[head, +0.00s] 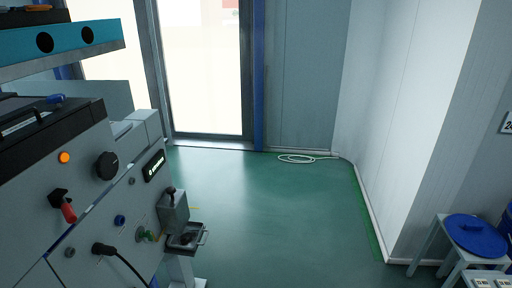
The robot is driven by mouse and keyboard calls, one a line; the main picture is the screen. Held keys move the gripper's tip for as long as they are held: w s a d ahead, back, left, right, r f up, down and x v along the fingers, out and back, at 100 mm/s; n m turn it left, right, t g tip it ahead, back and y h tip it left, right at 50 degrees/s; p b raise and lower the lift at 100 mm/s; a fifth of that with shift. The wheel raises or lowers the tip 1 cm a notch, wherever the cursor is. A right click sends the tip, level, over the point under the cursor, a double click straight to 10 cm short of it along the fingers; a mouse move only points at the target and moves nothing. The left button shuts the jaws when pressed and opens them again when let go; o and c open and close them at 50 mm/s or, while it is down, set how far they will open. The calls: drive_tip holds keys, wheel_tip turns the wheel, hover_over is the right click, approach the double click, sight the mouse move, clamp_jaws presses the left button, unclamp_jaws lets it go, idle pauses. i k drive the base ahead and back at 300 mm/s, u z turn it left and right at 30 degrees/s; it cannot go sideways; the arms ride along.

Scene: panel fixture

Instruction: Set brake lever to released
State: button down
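A grey panel fixture (95,190) stands at the left in the head view. A short lever with a red grip (69,212) sits on a black mount on its front face, the grip pointing down and slightly right. A second lever with a dark knob (171,190) stands upright on a grey box (174,214) at the fixture's right end. No readable label shows which one is the brake lever, or its set position. My gripper is not in view.
The panel also carries an orange lamp (64,157), a black knob (107,166), a small display (154,167) and a plugged black cable (127,262). Green floor (270,210) is clear to the right. A white cable coil (297,158) lies farther back; a blue-topped stool (470,232) stands right.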

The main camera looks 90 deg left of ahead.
sight(70, 217)
drive_tip(key=u, duration=2.65)
drive_tip(key=k, duration=0.65)
drive_tip(key=u, duration=0.6)
